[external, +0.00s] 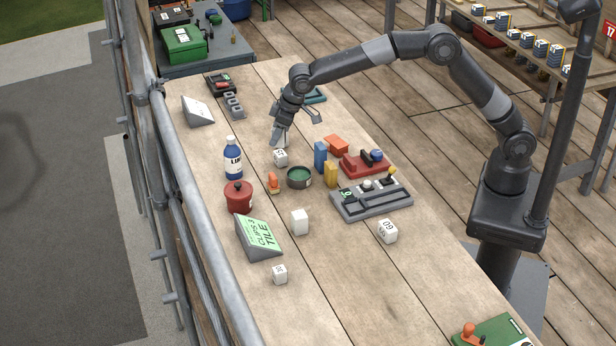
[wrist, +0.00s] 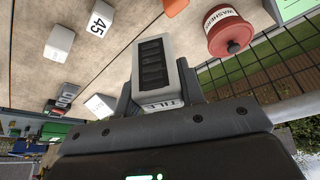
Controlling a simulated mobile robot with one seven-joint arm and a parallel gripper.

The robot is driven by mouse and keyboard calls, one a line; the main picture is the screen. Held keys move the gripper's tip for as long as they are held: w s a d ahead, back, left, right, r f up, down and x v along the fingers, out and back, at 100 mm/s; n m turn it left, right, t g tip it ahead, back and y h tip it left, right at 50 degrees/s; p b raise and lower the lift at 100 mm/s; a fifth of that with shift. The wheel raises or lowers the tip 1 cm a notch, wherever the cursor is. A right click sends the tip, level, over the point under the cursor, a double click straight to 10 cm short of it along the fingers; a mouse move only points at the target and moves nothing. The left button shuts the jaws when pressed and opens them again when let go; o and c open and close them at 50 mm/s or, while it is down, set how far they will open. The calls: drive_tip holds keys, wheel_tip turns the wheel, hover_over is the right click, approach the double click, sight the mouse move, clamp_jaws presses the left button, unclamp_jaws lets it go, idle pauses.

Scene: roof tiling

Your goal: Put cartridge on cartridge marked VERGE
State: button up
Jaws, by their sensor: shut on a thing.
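My gripper (external: 281,134) is above the table towards the back, pointing down. It is shut on a white cartridge with a dark ribbed face (wrist: 155,66), whose end label appears to read TILE in the wrist view. The held cartridge is mostly hidden by the fingers in the external view. A small white block (external: 280,157) stands just below the gripper on the table. Other white blocks stand nearer the front: one in the middle (external: 299,222), one with dark print to the right (external: 387,231) and one at the front (external: 279,274). I cannot read VERGE on any of them.
A blue bottle (external: 234,160), a red pot (external: 239,197) and a green sign (external: 260,238) line the left edge. A dark green round tin (external: 299,178), blue and yellow blocks (external: 321,155) and a grey switch box (external: 372,200) crowd the middle. The front table is mostly clear.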

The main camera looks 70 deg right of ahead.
drive_tip(key=w+d+r+m+h, duration=0.1)
drive_tip(key=w+d+m, duration=0.1)
drive_tip(key=d, duration=1.3)
drive_tip(key=w+d+r+m, duration=0.1)
drive_tip(key=w+d+r, duration=0.1)
drive_tip(key=d, duration=1.3)
drive_tip(key=w+a+f, duration=0.1)
drive_tip(key=a+f, duration=0.1)
drive_tip(key=a, duration=0.1)
drive_tip(key=w+a+f, duration=0.2)
drive_tip(key=a, duration=0.2)
drive_tip(key=w+a+f, duration=0.1)
drive_tip(key=a+f, duration=0.2)
drive_tip(key=shift+w+a, duration=0.2)
drive_tip(key=shift+a, duration=0.1)
drive_tip(key=shift+f, duration=2.05)
drive_tip(key=shift+f, duration=0.2)
drive_tip(key=o, duration=1)
drive_tip(key=shift+r, duration=0.1)
